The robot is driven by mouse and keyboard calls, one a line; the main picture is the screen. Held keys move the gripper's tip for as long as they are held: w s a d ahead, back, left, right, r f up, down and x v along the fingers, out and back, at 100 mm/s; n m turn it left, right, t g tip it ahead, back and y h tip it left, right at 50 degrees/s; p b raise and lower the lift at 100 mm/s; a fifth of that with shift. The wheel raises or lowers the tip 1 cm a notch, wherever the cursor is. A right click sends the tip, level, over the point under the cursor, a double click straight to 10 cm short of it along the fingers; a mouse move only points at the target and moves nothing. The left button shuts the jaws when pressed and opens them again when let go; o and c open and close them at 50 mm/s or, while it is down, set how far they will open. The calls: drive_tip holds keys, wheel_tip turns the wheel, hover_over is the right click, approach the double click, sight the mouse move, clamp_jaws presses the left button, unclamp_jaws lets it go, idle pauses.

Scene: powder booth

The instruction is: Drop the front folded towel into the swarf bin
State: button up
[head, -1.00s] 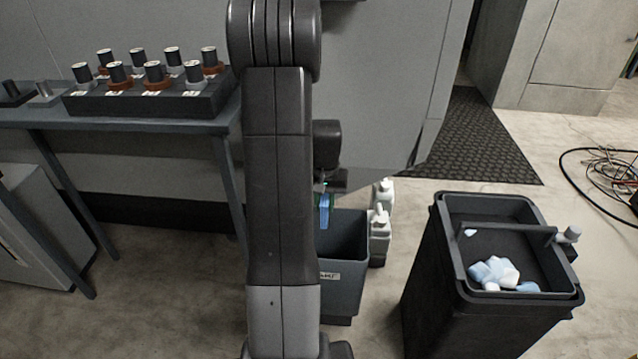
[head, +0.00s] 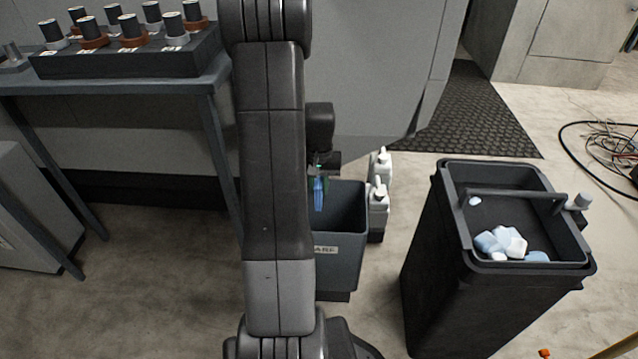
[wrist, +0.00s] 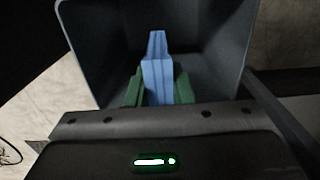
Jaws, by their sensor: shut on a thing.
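My gripper (wrist: 158,90) has green fingers and is shut on a blue folded towel (wrist: 157,68). The towel hangs down from the fingers and also shows in the head view (head: 318,194). The grey swarf bin (head: 338,255) stands on the floor with a white label, partly hidden behind my arm. In the wrist view the open bin (wrist: 232,50) lies around the towel on several sides. The towel is over the bin's opening; how deep it hangs I cannot tell.
White bottles (head: 378,195) stand right of the bin. A larger dark bin (head: 440,270) with blue and white pieces stands farther right. A table (head: 120,82) with a rack of tool holders (head: 130,50) is at the left. Cables (head: 610,150) lie on the floor at far right.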

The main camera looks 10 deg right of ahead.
drive_tip(key=o, duration=1)
drive_tip(key=shift+c, duration=0.2)
wheel_tip(320, 180, up, 14)
drive_tip(key=p, duration=0.4)
drive_tip(key=shift+p, duration=0.4)
drive_tip(key=shift+f, duration=0.15)
wheel_tip(320, 180, down, 14)
drive_tip(key=b, duration=0.5)
wheel_tip(320, 180, up, 3)
drive_tip(key=shift+f+p, duration=0.2)
drive_tip(key=shift+p, duration=0.95)
drive_tip(key=shift+r+p, duration=0.75)
drive_tip(key=shift+r, duration=0.15)
